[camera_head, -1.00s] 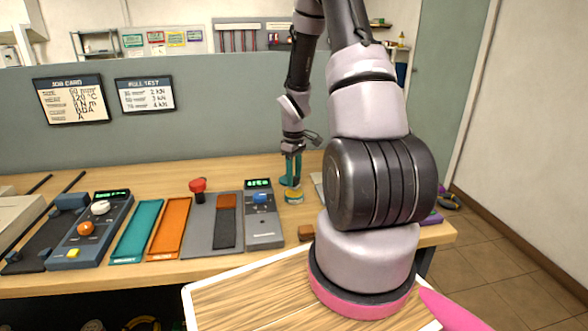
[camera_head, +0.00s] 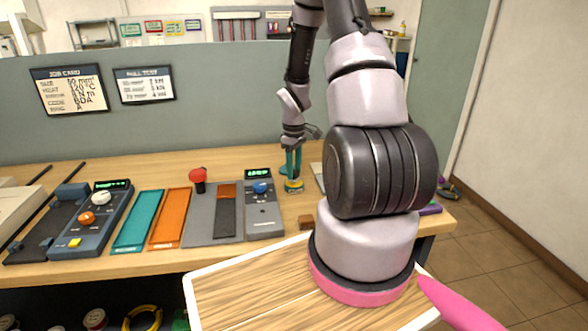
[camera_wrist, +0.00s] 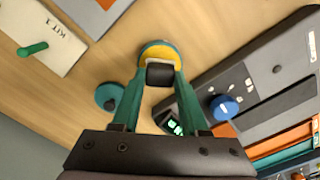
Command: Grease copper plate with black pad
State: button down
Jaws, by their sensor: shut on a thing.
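My gripper (camera_wrist: 156,88) has teal fingers shut on a small black pad (camera_wrist: 160,74) with a pale far edge. The pad overlaps a round yellow tin with a teal rim (camera_wrist: 158,50) in the wrist view; I cannot tell whether they touch. In the head view my gripper (camera_head: 293,176) points down right at the tin (camera_head: 294,188) on the bench. A round teal lid with a dark knob (camera_wrist: 108,97) lies beside the tin. A small brown block (camera_head: 305,222) lies nearer the front edge; I cannot tell whether it is copper.
A grey device with a blue knob (camera_head: 261,188) stands left of the tin. Farther left are a grey board (camera_head: 200,228), orange tray (camera_head: 170,219), teal tray (camera_head: 138,222) and blue control box (camera_head: 97,222). A white KIT 1 board (camera_wrist: 52,40) carries a green tool. My arm hides the bench's right.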

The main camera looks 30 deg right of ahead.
jog(key=shift+f, duration=0.55)
dwell(1.1)
jog(key=shift+r, duration=0.1)
jog(key=shift+r, duration=3.45)
